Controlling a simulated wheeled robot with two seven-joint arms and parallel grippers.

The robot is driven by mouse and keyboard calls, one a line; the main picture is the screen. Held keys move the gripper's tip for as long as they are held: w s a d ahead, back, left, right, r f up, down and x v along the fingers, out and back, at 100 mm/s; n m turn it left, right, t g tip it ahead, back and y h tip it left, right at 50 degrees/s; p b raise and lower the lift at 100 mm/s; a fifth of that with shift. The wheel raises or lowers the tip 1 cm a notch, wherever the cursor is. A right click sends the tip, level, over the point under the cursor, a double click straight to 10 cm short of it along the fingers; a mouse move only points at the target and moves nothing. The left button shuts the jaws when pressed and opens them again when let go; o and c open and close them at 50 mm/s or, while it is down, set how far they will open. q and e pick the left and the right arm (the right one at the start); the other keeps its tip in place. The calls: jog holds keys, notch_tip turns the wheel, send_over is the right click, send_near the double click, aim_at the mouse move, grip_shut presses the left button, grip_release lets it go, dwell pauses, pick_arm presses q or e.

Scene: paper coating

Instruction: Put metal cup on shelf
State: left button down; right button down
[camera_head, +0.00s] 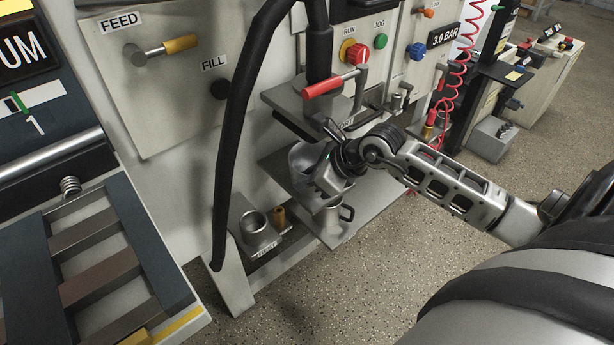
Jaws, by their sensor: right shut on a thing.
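A grey metal cup (328,220) with a side handle is at the lower metal shelf (345,235) of the machine, below the spout area. My right gripper (322,190) reaches in from the right and is shut on the cup from above. The gripper body hides the cup's upper part, and I cannot tell whether the cup's base touches the shelf. My left gripper is not in view.
Another metal cup-like vessel (255,224) stands on a low bracket to the left. A thick black hose (238,125) hangs in front of the machine. A red-handled lever (330,85) is above my gripper. Speckled floor (400,285) is clear in front.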

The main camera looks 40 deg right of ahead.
jog(key=c, duration=1.5)
grip_release()
jog(key=shift+s+r, duration=0.1)
